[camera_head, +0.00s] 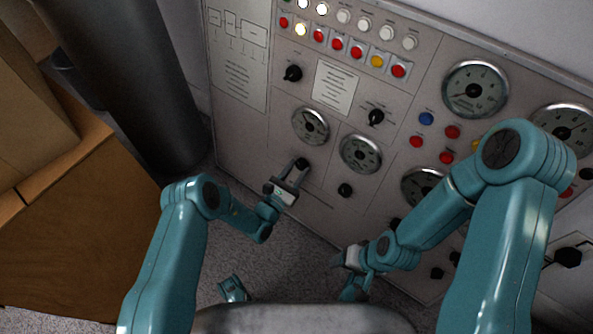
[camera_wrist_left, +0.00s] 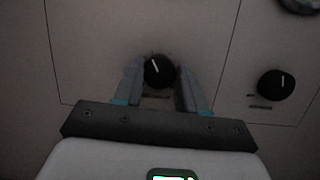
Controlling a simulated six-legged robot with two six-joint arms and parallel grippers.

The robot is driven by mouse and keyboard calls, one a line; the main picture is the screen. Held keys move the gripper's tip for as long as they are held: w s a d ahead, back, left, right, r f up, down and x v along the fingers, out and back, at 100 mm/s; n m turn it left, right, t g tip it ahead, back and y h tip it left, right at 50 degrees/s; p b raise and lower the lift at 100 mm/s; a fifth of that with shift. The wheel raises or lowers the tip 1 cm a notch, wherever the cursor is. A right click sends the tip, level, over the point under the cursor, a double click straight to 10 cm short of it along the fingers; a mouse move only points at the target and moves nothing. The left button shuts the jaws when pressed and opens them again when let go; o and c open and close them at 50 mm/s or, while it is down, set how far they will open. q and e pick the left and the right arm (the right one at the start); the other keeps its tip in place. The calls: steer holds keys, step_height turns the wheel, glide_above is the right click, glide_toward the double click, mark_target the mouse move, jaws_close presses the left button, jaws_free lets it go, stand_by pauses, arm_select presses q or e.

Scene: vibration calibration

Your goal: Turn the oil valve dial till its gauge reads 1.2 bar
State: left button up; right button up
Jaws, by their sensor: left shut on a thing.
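A black dial (camera_head: 302,163) sits low on the grey control panel, below a round gauge (camera_head: 311,125). Its label is too small to read, so I cannot tell for sure that it is the oil valve. My left gripper (camera_head: 294,172) is shut on this dial. In the left wrist view the dial (camera_wrist_left: 158,70) sits between the two fingers, its white mark pointing up and slightly left. The gauge reading is too small to make out. My right gripper (camera_head: 350,258) is in front of the lower panel; its fingers are unclear.
A second dial (camera_head: 345,190) sits to the right, under another gauge (camera_head: 360,153); the wrist view also shows a neighbouring dial (camera_wrist_left: 276,85). Coloured buttons and lamps (camera_head: 338,43) fill the upper panel. Cardboard boxes (camera_head: 70,215) and a dark cylinder (camera_head: 130,75) stand at the left.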

arm_select(q)
steer(key=shift+a+f+m, duration=0.1)
steer(key=shift+m, duration=0.2)
steer(key=o, duration=1)
steer(key=shift+o, duration=0.2)
steer(key=p+v, duration=0.2)
steer(key=v, duration=0.5)
steer(key=shift+s+a+p, duration=0.15)
steer(key=shift+s+p, duration=0.05)
steer(key=shift+p, duration=0.15)
